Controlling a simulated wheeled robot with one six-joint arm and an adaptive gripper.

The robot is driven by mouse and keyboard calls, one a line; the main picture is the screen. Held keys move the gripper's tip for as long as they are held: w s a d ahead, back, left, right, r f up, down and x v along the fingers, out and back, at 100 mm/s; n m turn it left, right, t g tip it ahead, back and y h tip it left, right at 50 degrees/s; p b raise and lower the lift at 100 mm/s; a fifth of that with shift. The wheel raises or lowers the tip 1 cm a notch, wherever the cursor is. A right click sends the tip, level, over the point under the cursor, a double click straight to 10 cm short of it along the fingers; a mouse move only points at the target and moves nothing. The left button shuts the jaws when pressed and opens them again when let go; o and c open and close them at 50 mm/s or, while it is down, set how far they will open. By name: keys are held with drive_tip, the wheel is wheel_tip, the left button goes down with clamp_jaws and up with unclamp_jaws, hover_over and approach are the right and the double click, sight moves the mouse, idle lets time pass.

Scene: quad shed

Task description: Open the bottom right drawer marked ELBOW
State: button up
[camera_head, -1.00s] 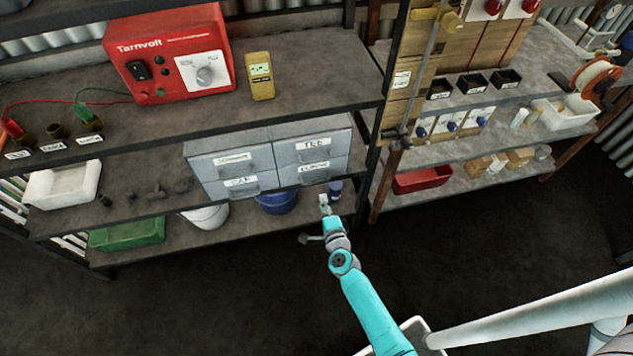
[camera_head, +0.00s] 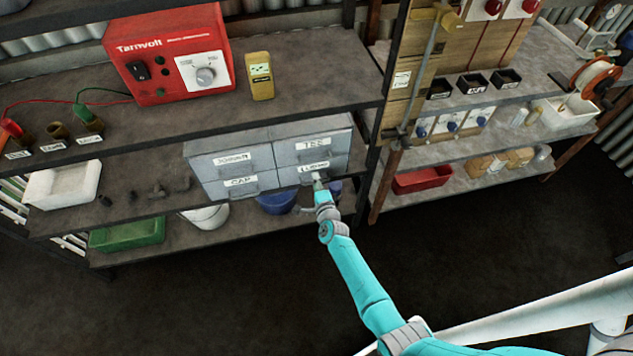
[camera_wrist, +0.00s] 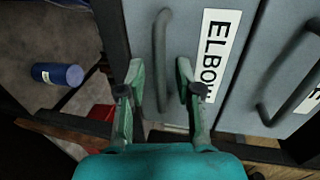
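The grey drawer cabinet (camera_head: 205,176) stands on the middle shelf with its drawers shut. The bottom right drawer, marked ELBOW (camera_head: 340,171), shows its label sideways in the wrist view (camera_wrist: 220,30). Its dark bar handle (camera_wrist: 161,45) lies between my fingers in that view. My gripper (camera_wrist: 160,72) is open, one finger on each side of the handle, with gaps showing. I cannot tell whether either finger touches it. In the head view my gripper (camera_head: 318,180) is at the lower edge of this drawer and hides part of it.
The neighbouring CAP drawer (camera_head: 265,182) is to the left, the TEE drawer (camera_head: 335,140) above. A dark shelf post (camera_head: 366,165) stands close on the right. A blue bucket (camera_head: 275,203) sits below. A blue cylinder (camera_wrist: 58,74) shows in the wrist view.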

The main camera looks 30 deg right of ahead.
drive_tip(key=shift+w, duration=0.1)
clamp_jaws()
drive_tip(key=f+v, duration=0.2)
drive_tip(key=v, duration=0.7)
drive_tip(key=f+v, duration=0.2)
drive_tip(key=v, duration=0.7)
drive_tip(key=shift+s, duration=0.4)
drive_tip(key=shift+a, duration=0.1)
unclamp_jaws()
drive_tip(key=shift+r, duration=0.1)
drive_tip(key=v, duration=1.2)
